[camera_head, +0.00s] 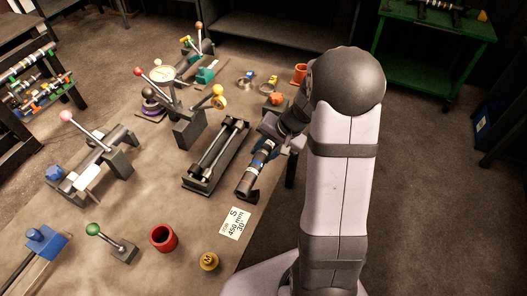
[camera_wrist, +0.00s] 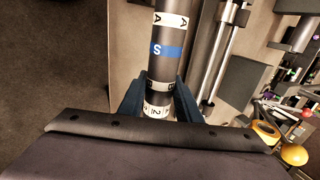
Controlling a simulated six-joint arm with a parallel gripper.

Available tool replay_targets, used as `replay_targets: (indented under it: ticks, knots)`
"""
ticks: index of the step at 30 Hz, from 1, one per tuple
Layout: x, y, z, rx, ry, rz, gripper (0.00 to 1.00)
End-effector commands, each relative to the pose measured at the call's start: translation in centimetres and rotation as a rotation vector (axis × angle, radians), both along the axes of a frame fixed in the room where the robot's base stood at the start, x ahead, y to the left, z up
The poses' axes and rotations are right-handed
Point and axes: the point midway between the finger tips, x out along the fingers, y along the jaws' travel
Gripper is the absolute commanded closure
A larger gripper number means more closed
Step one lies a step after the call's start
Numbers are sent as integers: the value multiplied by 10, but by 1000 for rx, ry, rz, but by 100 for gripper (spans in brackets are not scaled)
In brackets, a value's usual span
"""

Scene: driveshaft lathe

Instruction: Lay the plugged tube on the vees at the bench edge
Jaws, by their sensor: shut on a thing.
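The dark tube (camera_head: 258,163) has white marked bands and a blue band with an S. It lies lengthwise near the bench's right edge in the head view. In the wrist view the tube (camera_wrist: 172,55) runs up between the two fingers of my gripper (camera_wrist: 158,100), which is shut on it. My gripper (camera_head: 268,142) shows small and partly hidden by my arm in the head view. A dark support (camera_head: 252,195), perhaps a vee, shows at the tube's near end; I cannot tell if they touch. The far end and any other vee are hidden by my gripper and arm.
A dark frame with two long rollers (camera_head: 213,155) stands just left of the tube. A dial stand (camera_head: 160,72) and clamps stand further left. Floor lies right of the bench.

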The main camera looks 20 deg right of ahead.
Motion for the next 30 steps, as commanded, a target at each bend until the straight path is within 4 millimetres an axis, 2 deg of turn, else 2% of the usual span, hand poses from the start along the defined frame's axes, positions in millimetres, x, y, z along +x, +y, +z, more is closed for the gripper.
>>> replay_targets:
  ticks: [12,29,30]
  knots:
    - [1,0,-27,0,-3,-1,100]
    - [1,0,-32,0,-3,-1,100]
    - [1,0,-32,0,-3,-1,62]
